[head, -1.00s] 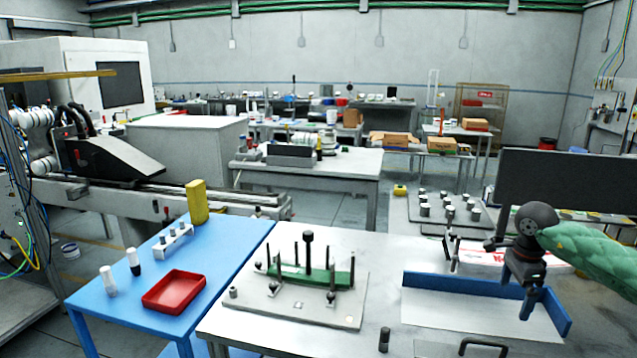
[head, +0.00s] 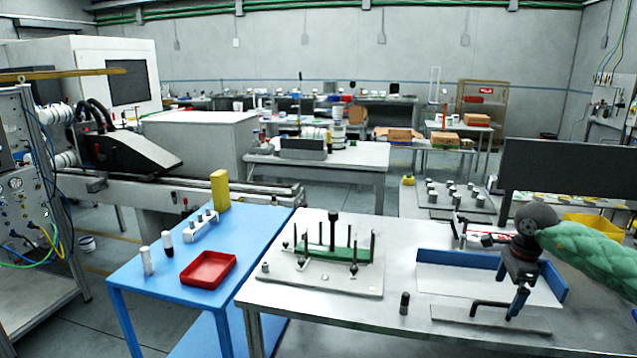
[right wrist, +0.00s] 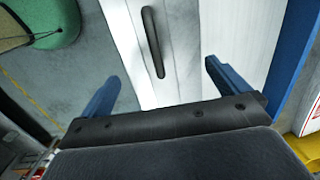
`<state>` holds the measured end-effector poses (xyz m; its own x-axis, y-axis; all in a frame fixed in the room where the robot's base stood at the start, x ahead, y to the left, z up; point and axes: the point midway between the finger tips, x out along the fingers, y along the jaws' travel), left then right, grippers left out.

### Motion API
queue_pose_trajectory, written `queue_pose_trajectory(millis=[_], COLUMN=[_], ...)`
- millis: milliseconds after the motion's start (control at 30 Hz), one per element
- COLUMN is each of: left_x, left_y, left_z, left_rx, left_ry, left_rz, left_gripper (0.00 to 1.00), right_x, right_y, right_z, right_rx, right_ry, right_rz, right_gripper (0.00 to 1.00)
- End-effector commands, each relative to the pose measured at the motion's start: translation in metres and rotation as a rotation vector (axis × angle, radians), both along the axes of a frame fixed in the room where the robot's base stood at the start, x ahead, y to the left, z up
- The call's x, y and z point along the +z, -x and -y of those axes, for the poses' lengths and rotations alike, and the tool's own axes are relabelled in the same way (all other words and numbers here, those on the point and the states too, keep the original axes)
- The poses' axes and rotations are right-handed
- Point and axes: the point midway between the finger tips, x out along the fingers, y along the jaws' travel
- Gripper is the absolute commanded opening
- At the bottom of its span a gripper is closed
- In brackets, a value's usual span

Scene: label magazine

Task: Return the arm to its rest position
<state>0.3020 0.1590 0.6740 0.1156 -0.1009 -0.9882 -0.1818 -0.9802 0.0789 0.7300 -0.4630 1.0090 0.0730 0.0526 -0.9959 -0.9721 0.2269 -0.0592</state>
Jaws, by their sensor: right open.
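My right arm, in a green sleeve (head: 590,252), comes in from the right in the head view. My right gripper (head: 517,300) hangs fingers down over the right part of the grey table (head: 400,240), near the blue-walled tray (head: 460,258). In the right wrist view its two blue fingers (right wrist: 160,85) stand wide apart with nothing between them. A plate with a black bar handle (right wrist: 153,42) lies below and beyond the fingers. My left gripper is not in view.
A fixture with a green block and black posts (head: 325,260) stands on the grey table. The blue table (head: 150,295) at left carries a red tray (head: 208,270). A dark monitor (head: 565,170) rises behind my right arm.

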Motion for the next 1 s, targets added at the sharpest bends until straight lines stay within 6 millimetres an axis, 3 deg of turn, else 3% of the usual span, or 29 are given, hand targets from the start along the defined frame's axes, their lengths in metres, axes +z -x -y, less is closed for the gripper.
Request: queue_pose_trajectory(millis=[367,567,767,1000], left_x=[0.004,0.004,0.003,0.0], left_y=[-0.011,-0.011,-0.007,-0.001], left_z=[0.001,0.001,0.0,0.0], left_rx=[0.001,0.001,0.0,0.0], left_ry=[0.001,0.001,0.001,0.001], left_rz=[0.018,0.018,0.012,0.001], left_gripper=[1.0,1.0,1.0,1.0], right_x=[0.012,0.039,0.093,0.185], right_y=[-0.036,-0.061,-0.08,-0.091], right_z=[-0.036,-0.078,-0.125,-0.157], right_rx=[-0.091,-0.172,-0.276,-0.423], right_ry=[-0.212,-0.473,-0.815,-1.258], right_rz=[0.179,0.316,0.44,0.552], right_gripper=[1.0,1.0,1.0,1.0])
